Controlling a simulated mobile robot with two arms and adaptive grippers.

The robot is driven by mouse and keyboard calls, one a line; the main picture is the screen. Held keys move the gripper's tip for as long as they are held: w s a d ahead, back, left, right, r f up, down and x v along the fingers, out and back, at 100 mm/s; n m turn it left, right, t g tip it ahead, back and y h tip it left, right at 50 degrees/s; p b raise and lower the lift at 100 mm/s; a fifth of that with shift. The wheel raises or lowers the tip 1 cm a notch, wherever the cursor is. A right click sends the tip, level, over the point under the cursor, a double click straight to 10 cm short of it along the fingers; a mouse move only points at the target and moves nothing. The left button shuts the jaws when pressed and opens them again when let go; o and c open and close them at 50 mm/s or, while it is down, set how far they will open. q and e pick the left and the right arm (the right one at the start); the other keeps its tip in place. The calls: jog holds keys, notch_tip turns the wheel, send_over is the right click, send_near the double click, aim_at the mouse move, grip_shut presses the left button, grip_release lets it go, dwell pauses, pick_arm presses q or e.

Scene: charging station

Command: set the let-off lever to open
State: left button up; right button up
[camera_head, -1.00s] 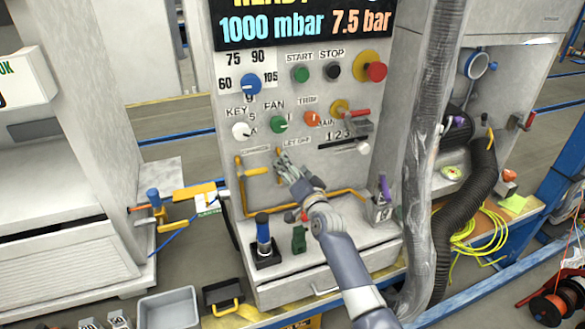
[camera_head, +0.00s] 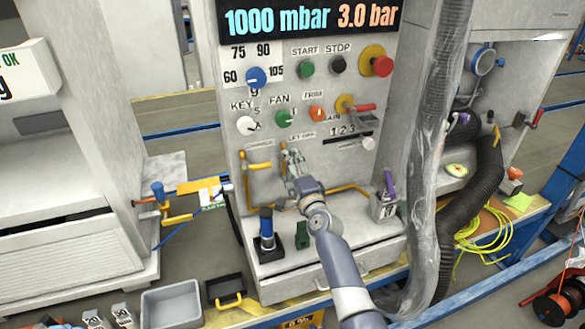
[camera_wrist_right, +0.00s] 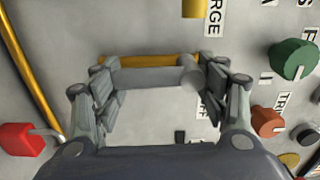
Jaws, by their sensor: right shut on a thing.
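The let-off lever, a yellow bar (camera_wrist_right: 150,60), sits in front of the grey panel (camera_head: 225,120), below the LET OFF label. In the right wrist view it lies between my right gripper's fingers, beside a grey cylindrical part (camera_wrist_right: 190,76). My right gripper (camera_head: 291,160) is shut on it at the panel face. In the head view the fingers hide most of the lever, so its exact angle is hard to read. The display (camera_head: 310,18) reads 1000 mbar and 3.0 bar. My left gripper is not in view.
The yellow charge lever (camera_head: 258,165) is close to the left of my gripper. Knobs such as the green fan knob (camera_head: 283,117) are above. A hose (camera_head: 432,150) hangs at right.

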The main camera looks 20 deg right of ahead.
dwell(0.6)
jog(key=o, duration=1.5)
jog(key=shift+o, duration=0.2)
jog(key=shift+s, duration=0.1)
jog(key=s, duration=1.1)
jog(key=shift+s+d, duration=0.15)
jog(key=shift+s, duration=0.25)
